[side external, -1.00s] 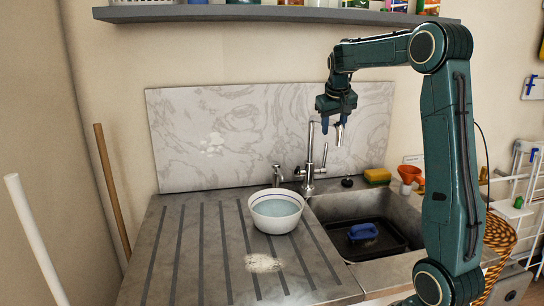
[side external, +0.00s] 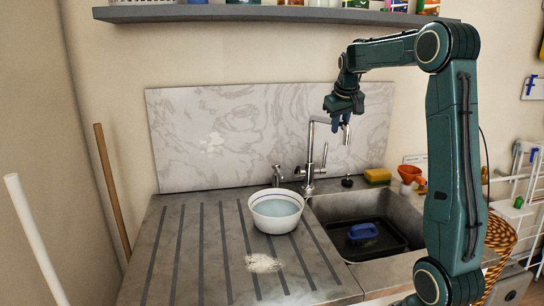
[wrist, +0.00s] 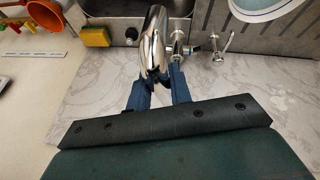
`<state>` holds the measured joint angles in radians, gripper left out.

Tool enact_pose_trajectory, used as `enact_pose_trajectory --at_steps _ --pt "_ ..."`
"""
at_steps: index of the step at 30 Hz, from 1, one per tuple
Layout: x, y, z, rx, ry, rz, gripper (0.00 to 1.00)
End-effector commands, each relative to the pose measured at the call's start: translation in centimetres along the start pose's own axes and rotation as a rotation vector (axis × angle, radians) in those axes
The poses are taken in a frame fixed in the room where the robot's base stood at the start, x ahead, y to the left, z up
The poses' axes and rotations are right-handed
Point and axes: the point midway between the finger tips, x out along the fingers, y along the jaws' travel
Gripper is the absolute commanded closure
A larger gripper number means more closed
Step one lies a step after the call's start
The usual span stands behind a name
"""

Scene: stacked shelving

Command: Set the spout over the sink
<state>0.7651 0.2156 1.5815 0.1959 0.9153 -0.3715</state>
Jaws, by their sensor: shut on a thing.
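The chrome tap (side external: 309,160) stands upright behind the basin, its spout (side external: 347,135) arching to the right at the back of the sink (side external: 402,212). My gripper (side external: 341,122) is shut on the spout near its outer end, reaching down from above. In the wrist view the shiny spout (wrist: 153,45) runs between the blue fingers of my gripper (wrist: 160,85). The fingers partly hide the spout in the side view. The spout end appears to be at or over the back edge of the sink; I cannot tell exactly.
A white bowl of water (side external: 277,212) stands on the drainer left of the sink. A dark tray with a blue brush (side external: 362,231) lies in the basin. A yellow sponge (side external: 377,175) and an orange funnel (side external: 411,175) sit behind right. A shelf (side external: 250,13) runs overhead.

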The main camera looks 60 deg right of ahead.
Motion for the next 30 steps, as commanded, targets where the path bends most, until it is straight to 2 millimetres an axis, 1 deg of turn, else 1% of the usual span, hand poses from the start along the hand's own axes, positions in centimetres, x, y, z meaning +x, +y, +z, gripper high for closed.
enact_pose_trajectory --at_steps 1,6,15,23,30 --pt "0.1 0.7 0.1 -0.019 0.005 -0.007 1.0" --pt "0.4 2.5 0.1 -0.11 0.025 -0.045 1.0" --pt "1.2 5.4 -0.2 -0.267 0.059 -0.109 1.0" --pt "1.5 6.6 -0.5 -0.34 0.073 -0.14 1.0" --pt "1.6 6.7 -0.6 -0.354 0.076 -0.145 1.0"
